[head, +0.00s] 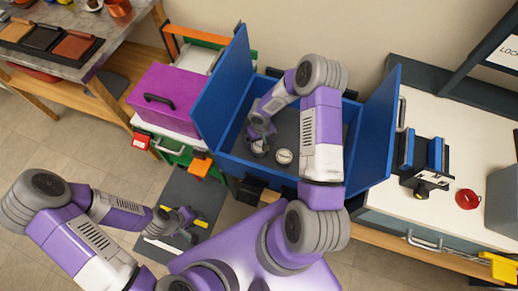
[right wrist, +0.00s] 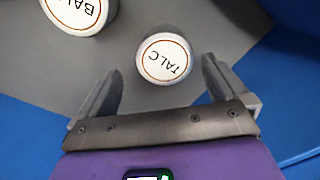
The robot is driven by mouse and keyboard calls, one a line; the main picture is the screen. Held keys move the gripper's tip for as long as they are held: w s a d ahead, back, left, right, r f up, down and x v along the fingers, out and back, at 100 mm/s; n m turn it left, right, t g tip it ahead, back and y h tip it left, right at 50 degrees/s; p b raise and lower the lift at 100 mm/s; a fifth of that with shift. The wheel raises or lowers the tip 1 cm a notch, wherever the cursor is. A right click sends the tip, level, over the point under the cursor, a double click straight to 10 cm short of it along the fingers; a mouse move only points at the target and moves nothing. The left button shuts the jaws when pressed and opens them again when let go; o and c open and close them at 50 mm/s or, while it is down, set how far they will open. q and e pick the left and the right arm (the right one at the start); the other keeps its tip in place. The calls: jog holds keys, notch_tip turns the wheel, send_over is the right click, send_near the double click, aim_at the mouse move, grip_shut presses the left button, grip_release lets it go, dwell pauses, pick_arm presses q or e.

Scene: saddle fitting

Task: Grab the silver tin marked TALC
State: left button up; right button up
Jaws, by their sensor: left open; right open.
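The tin marked TALC (right wrist: 166,60) shows in the right wrist view as a round white lid with a brown ring, its lettering turned in the picture. My right gripper (right wrist: 162,70) is open, with one finger on each side of the tin and visible gaps between. In the head view my right gripper (head: 259,137) reaches down into the blue box, beside two small tins. A second tin, its label partly cut off and starting BAL (right wrist: 78,8), stands up and left of TALC in the wrist view. My left gripper (head: 184,222) is open and empty, low on the left.
The blue box (head: 222,95) has raised side flaps and walls around the tins. A purple case (head: 168,98) stands to its left.

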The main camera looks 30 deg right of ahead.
aim_at(259, 146)
jog(key=f, duration=0.1)
jog(key=f+b, duration=0.1)
jog(key=f, duration=0.3)
jog(key=shift+a, duration=0.3)
jog(key=c, duration=1.1)
jog(key=shift+c, duration=0.2)
